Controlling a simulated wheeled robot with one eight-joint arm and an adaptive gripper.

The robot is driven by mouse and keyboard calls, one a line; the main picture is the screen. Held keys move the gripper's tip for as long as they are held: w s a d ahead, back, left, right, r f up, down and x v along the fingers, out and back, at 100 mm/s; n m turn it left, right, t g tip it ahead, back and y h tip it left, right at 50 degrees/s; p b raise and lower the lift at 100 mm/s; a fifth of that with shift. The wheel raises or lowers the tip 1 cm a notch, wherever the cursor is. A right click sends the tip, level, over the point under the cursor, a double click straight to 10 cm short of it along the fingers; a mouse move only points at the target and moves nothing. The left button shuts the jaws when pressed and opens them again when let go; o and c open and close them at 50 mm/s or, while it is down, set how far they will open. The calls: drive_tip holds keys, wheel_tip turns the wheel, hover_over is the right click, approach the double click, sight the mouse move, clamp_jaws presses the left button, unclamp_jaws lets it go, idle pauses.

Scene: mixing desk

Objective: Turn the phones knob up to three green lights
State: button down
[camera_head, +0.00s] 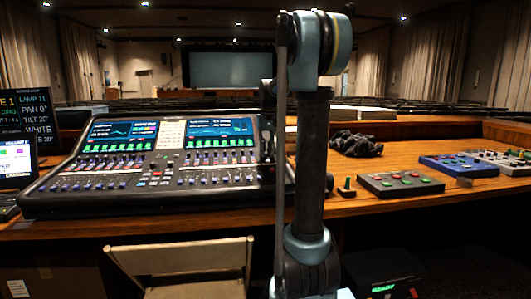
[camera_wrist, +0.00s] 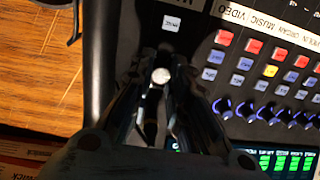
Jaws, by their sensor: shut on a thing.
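The mixing desk (camera_head: 155,150) stands on the wooden table in the head view, left of my arm. In the wrist view, my gripper (camera_wrist: 158,88) is over the desk's edge panel, its fingers shut around a small knob with a pale round top (camera_wrist: 160,76). This looks like the phones knob, but I can read no label for it. A small grey button (camera_wrist: 171,23) sits just above it. I cannot make out the knob's lights; the fingers cover the panel around it.
Red, grey and yellow buttons (camera_wrist: 270,70) and blue-lit knobs (camera_wrist: 268,113) lie close right of my gripper. A display with green bars (camera_wrist: 285,162) is below them. A dark button box (camera_head: 400,184) and crumpled black cloth (camera_head: 355,143) lie right of my arm.

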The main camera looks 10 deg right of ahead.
drive_tip(key=shift+w+m, duration=0.15)
drive_tip(key=shift+m, duration=0.25)
drive_tip(key=c, duration=1.8)
unclamp_jaws()
drive_tip(key=shift+r, duration=0.1)
drive_tip(key=r, duration=1.1)
drive_tip(key=shift+s+d+r, duration=0.3)
drive_tip(key=shift+r, duration=0.05)
